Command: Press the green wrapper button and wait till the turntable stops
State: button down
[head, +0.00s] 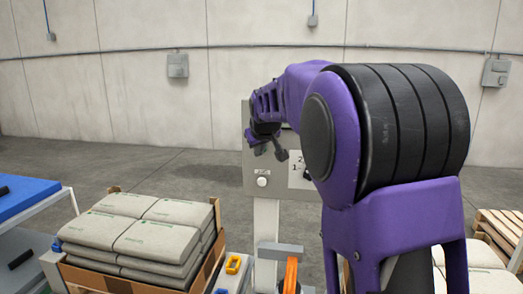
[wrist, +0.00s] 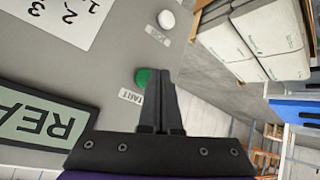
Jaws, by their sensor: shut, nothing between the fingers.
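The green button (wrist: 142,78) is on the grey control panel (wrist: 100,60), partly hidden behind my gripper's fingers, beside a label reading about "TART". My gripper (wrist: 161,84) is shut and empty, its tips at the button's edge; I cannot tell whether they touch it. In the head view the panel (head: 229,168) stands on a pale post, and my gripper (head: 267,146) is in front of its upper part, small and partly hidden by my arm. The green button is hidden there. A display (wrist: 40,125) shows "REA", upside down and cut off. I cannot make out the turntable.
A white button (wrist: 166,20) is on the same panel; it also shows in the head view (head: 262,182). Stacked grey bags (head: 140,235) stand at the left, beside a blue-topped table (head: 25,195). A wooden pallet (head: 503,228) is at the right edge. Floor behind is open.

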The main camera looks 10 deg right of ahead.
jog(key=shift+w, duration=0.1)
jog(key=shift+w+d, duration=0.15)
jog(key=shift+w, duration=0.15)
